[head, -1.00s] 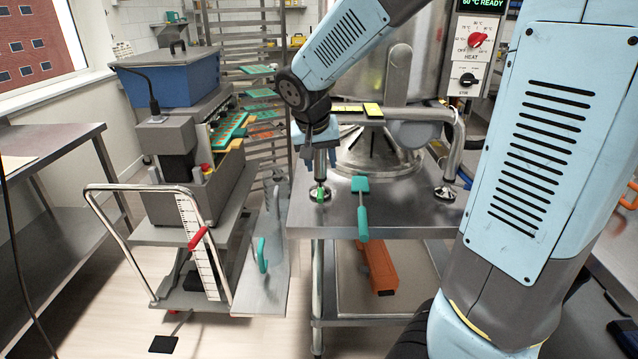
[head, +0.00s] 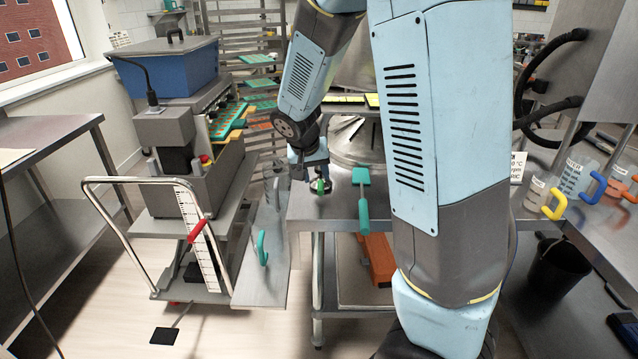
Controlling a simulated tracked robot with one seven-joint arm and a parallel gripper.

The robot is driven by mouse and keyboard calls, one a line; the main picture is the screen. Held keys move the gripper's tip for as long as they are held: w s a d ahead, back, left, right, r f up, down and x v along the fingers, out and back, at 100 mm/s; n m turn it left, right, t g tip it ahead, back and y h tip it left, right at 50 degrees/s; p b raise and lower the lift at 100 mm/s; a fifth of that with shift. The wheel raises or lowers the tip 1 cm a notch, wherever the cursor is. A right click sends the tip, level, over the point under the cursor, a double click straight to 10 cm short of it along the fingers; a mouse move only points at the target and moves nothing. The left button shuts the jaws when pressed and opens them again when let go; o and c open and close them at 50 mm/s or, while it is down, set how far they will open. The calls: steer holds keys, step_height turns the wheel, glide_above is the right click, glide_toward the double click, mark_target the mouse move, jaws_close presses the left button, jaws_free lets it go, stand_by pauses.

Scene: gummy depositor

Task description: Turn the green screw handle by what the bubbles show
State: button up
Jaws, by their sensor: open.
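The green screw handle (head: 320,186) sits low at the front left of the steel table, by a round foot of the kettle (head: 357,146). My gripper (head: 319,177) points down right at this handle, with its fingers open around or just beside it; I cannot tell which at this size. Yellow bars that look like bubble levels (head: 345,99) lie behind my wrist at the kettle's base. Their bubbles are too small to read. My arm covers much of the kettle and its right side.
A teal-handled tool (head: 363,210) lies over the table's front edge (head: 340,226), right of my gripper. A trolley (head: 225,283) carrying the blue-topped depositor (head: 165,70) stands at left. Jugs with coloured handles (head: 553,204) stand on the right bench. Tray racks (head: 250,30) stand behind.

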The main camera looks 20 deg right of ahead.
mark_target(320, 186)
steer(key=shift+x, duration=2.45)
steer(key=shift+c, duration=0.3)
jaws_close()
